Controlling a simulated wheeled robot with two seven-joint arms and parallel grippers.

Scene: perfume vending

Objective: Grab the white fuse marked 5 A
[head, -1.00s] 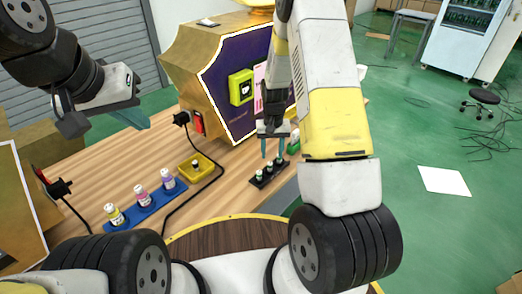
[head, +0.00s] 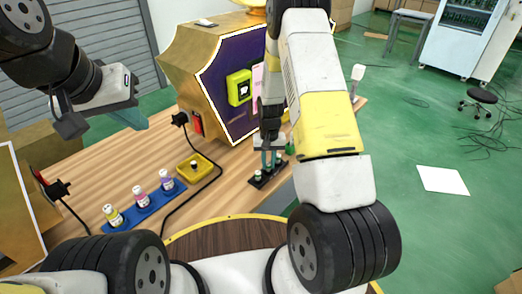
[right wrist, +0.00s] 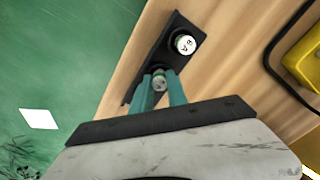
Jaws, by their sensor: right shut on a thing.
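A black fuse holder (head: 256,184) stands on the wooden table, with small white-topped fuses in it. My right gripper (head: 269,158) points down over the holder.
A blue tray (head: 150,209) with three small bottles and a yellow tray (head: 203,177) with a small item lie left of the holder. A black cable (head: 214,178) runs between. The purple-and-gold machine (head: 216,82) stands behind.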

